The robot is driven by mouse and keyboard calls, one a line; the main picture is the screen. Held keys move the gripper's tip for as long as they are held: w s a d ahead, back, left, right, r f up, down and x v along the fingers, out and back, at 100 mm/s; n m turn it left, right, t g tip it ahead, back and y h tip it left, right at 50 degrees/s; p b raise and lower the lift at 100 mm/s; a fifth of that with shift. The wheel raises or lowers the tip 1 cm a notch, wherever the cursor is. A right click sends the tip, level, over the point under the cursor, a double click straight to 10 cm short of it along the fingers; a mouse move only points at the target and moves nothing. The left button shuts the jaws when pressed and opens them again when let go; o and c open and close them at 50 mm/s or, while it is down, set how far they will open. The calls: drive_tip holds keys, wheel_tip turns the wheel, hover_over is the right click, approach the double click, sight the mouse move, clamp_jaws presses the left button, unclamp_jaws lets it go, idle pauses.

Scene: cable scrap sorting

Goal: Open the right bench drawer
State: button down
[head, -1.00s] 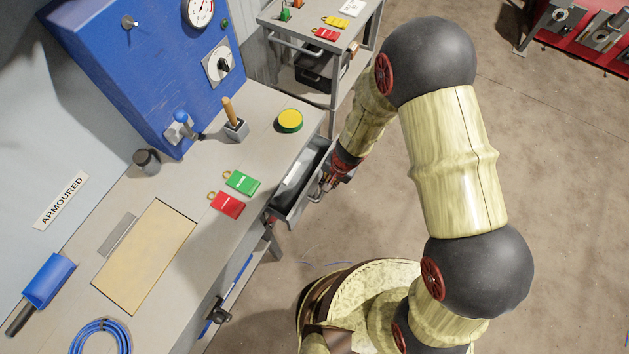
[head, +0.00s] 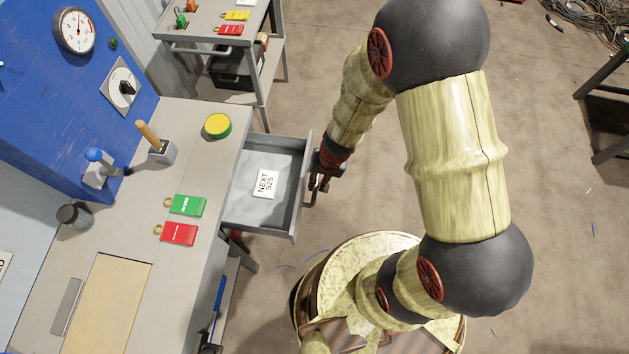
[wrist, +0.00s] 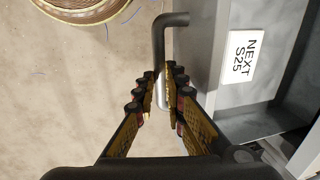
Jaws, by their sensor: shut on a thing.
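The bench drawer (head: 292,225) is pulled well out of the right side of the bench (head: 130,235). Inside it lies a white card (head: 265,184) reading "NEXT S25". The card also shows in the wrist view (wrist: 244,57). My gripper (head: 318,184) is at the outer face of the drawer. In the wrist view my gripper (wrist: 161,88) is shut on the grey bar handle (wrist: 160,45), with fingers on both sides of it. Part of the handle is hidden between the fingers.
On the bench top are a green tag (head: 187,205), a red tag (head: 178,233), a yellow-green round tin (head: 217,126) and a wooden-handled tool in a holder (head: 162,150). A grey cart (head: 200,40) stands beyond the bench.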

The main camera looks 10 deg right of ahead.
drive_tip(key=c, duration=1.9)
unclamp_jaws()
drive_tip(key=shift+o, duration=0.3)
wheel_tip(320, 180, up, 12)
drive_tip(key=d, duration=0.2)
drive_tip(key=shift+s, duration=0.4)
drive_tip(key=shift+f, duration=0.15)
